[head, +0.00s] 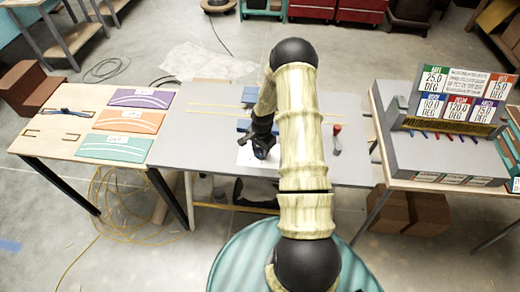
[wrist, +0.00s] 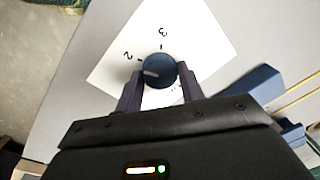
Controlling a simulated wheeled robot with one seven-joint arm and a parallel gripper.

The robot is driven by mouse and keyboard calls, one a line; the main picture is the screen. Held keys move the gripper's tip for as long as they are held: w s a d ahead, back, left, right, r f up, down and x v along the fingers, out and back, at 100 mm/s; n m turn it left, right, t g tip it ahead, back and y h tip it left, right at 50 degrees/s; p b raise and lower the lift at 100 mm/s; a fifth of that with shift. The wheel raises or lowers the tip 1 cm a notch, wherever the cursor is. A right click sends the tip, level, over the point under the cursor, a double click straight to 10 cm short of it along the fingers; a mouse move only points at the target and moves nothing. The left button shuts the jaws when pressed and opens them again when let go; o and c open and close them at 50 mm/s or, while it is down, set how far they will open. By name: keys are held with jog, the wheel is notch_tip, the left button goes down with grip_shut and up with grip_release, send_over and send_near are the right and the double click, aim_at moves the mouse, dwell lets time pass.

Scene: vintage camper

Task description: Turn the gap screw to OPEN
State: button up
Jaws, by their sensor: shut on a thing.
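The gap screw is a round dark blue knob (wrist: 160,70) with a short white pointer line, in the wrist view. It sits on a white dial card (wrist: 205,40) marked with a 2 and a 3. The pointer aims left, close to the 2. No OPEN label is legible; part of the card is hidden behind my gripper. My gripper (wrist: 160,82) is shut on the knob, one dark finger on each side. In the head view my gripper (head: 262,146) reaches down to the card (head: 246,158) on the grey table; the knob is hidden there.
Blue blocks (head: 250,95) lie on the grey table (head: 190,140) beyond my gripper. A red-handled tool (head: 336,138) lies right of my arm. A table with coloured cards (head: 112,148) stands left, and one with a grey display stand (head: 450,150) stands right.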

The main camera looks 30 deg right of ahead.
jog(key=n+b, duration=0.1)
jog(key=n, duration=0.2)
jog(key=shift+f+b, duration=0.1)
jog(key=shift+b, duration=0.25)
jog(key=n+b, duration=0.1)
jog(key=n, duration=0.4)
jog(key=shift+w+b, duration=0.1)
jog(key=shift+b, duration=0.25)
jog(key=n+b, duration=0.1)
jog(key=n, duration=0.2)
jog(key=shift+n+g, duration=0.3)
jog(key=n, duration=0.4)
jog(key=shift+n+b, duration=0.3)
jog(key=n, duration=0.3)
jog(key=shift+w+n+g, duration=0.1)
jog(key=shift+n+g, duration=0.2)
jog(key=n, duration=0.3)
jog(key=shift+n, duration=0.4)
jog(key=n, duration=0.4)
jog(key=shift+a, duration=0.1)
jog(key=shift+n+p, duration=0.3)
jog(key=shift+n, duration=1.5)
